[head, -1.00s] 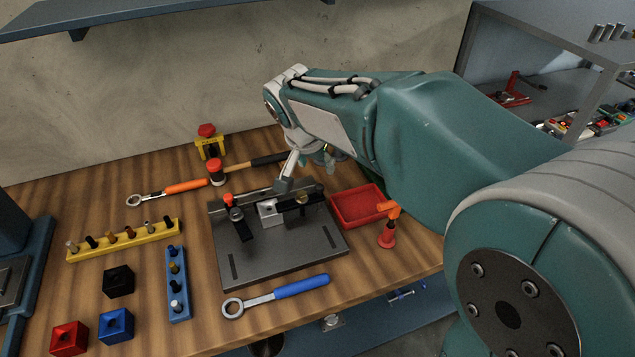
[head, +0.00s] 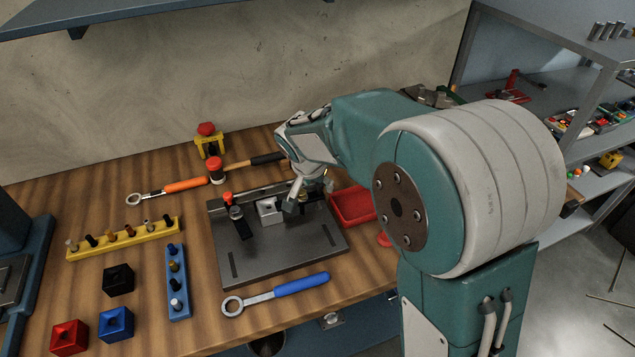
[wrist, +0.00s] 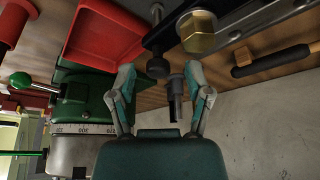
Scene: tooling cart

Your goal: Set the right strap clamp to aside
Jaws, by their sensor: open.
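A light metal block (head: 268,210) sits left of the clamp. The left clamp (head: 240,222) has an orange-red top.
A red tray (head: 352,206) stands right of the plate, and a green machine (wrist: 85,90) shows beside the fingers in the wrist view. A blue-handled wrench (head: 280,292) lies in front. A hammer (head: 215,170) lies behind.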

